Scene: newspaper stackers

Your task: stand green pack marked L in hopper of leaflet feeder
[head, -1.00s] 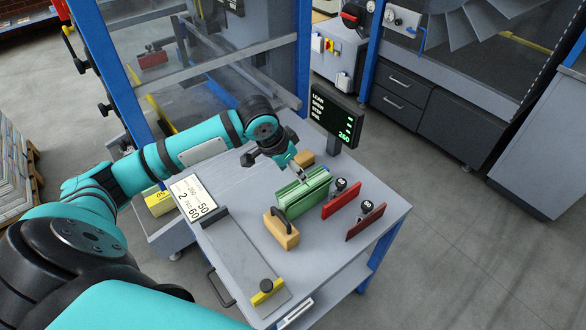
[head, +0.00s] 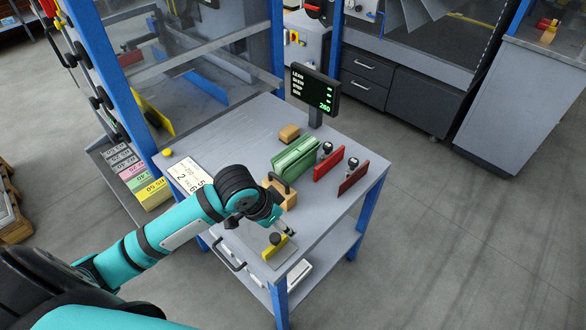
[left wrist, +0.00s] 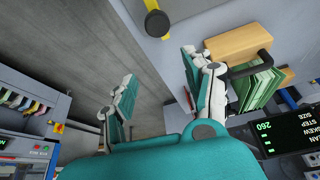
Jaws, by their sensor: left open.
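The green pack (head: 297,157) stands upright on the grey table (head: 235,135), between a wooden block with a black handle (head: 282,194) and a red plate with a dark knob (head: 328,164). It also shows in the left wrist view (left wrist: 258,88). I cannot read an L on it. My left gripper (head: 288,229) is open and empty, above the table's near end by a yellow piece with a black knob (head: 275,246). Its spread fingers (left wrist: 160,90) show in the left wrist view, apart from the pack. My right gripper is not in view.
A second, darker red plate (head: 353,178) stands to the right. A small wooden block (head: 290,133) lies behind the pack, and a display (head: 315,88) rises at the table's back. Coloured, labelled stacks (head: 130,172) sit on a low shelf at left. The table's back left is clear.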

